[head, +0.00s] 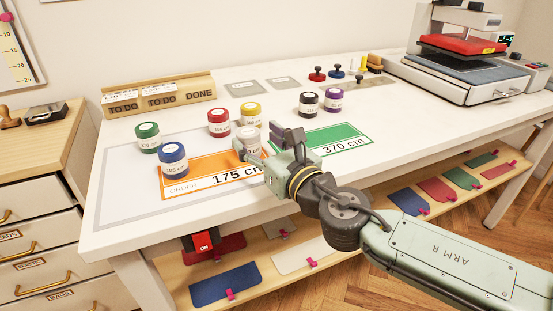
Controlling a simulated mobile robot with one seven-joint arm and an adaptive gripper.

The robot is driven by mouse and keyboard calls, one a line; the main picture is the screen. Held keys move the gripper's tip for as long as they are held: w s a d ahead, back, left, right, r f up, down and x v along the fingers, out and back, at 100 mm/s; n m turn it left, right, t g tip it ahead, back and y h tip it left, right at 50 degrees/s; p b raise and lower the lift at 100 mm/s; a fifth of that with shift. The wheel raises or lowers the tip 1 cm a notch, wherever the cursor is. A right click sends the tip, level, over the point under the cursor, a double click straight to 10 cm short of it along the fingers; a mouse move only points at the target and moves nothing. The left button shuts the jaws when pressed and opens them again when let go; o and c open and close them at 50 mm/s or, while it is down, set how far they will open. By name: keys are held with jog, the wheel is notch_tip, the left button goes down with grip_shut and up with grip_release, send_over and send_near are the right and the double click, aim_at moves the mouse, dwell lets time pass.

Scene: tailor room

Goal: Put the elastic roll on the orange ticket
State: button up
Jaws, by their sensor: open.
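The orange ticket (208,164), printed "175 cm", lies on the white table. A blue-topped roll (172,158) stands upright at its left end. Other small rolls stand behind the ticket: green (148,138), red (219,123) and yellow (250,113). A pale roll (250,132) stands at the ticket's far right end, partly hidden by my gripper. Black (307,104) and purple (333,100) rolls stand farther right. Most of their labels are too small to read. My gripper (264,147) is open, low over the right end of the ticket, its fingers beside the pale roll. I cannot tell whether they touch.
A green ticket (338,139), "370 cm", lies right of my gripper. A wooden rack (158,96) marked TO DO and DONE stands behind, left. Stamps (317,74) and a heat press (465,62) stand at the back right. The table's front right is clear.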

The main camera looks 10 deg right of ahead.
aim_at(255, 140)
jog(key=s+b, duration=0.1)
jog(key=s+d+f+b, duration=0.1)
jog(key=shift+s+d+b, duration=0.3)
jog(key=shift+s+b, duration=0.05)
jog(key=shift+s, duration=0.05)
jog(key=b+v, duration=0.1)
jog(key=b, duration=0.3)
jog(key=shift+s+d+r, duration=0.1)
jog(key=shift+s, duration=0.2)
jog(key=shift+s+d+r+b, duration=0.2)
jog(key=shift+s+d+b, duration=0.05)
jog(key=shift+s, duration=0.35)
jog(key=shift+s+d+r+b, duration=0.2)
jog(key=shift+s+d+b, duration=0.05)
jog(key=shift+s, duration=0.35)
